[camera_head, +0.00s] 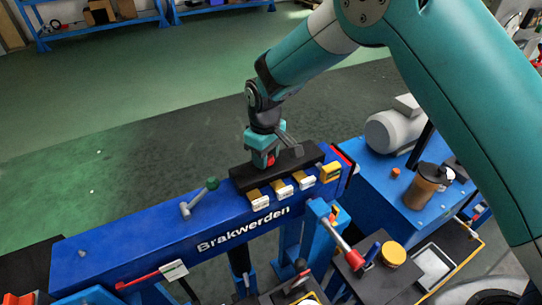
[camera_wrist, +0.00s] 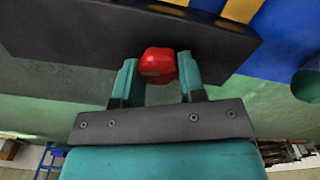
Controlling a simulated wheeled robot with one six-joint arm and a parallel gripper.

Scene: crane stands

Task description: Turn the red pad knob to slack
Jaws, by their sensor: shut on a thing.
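The red pad knob (camera_wrist: 158,66) sits on the side of a black block (camera_wrist: 90,38) in the wrist view. My gripper (camera_wrist: 158,75) has its two teal fingers on either side of the knob, shut on it. In the head view my gripper (camera_head: 264,160) points down at the left part of the black block (camera_head: 300,158) on top of the blue beam. A small part of the red knob (camera_head: 270,160) shows between the fingers there. The knob's markings, if any, cannot be read.
The blue beam (camera_head: 130,240) is lettered "Brakwerden". A green-knobbed lever (camera_head: 198,196) stands left of my gripper. Several yellow and white tags (camera_head: 282,187) line the block's near edge. A grey motor (camera_head: 394,130) and a brown canister (camera_head: 427,186) stand right. Open floor lies behind the beam.

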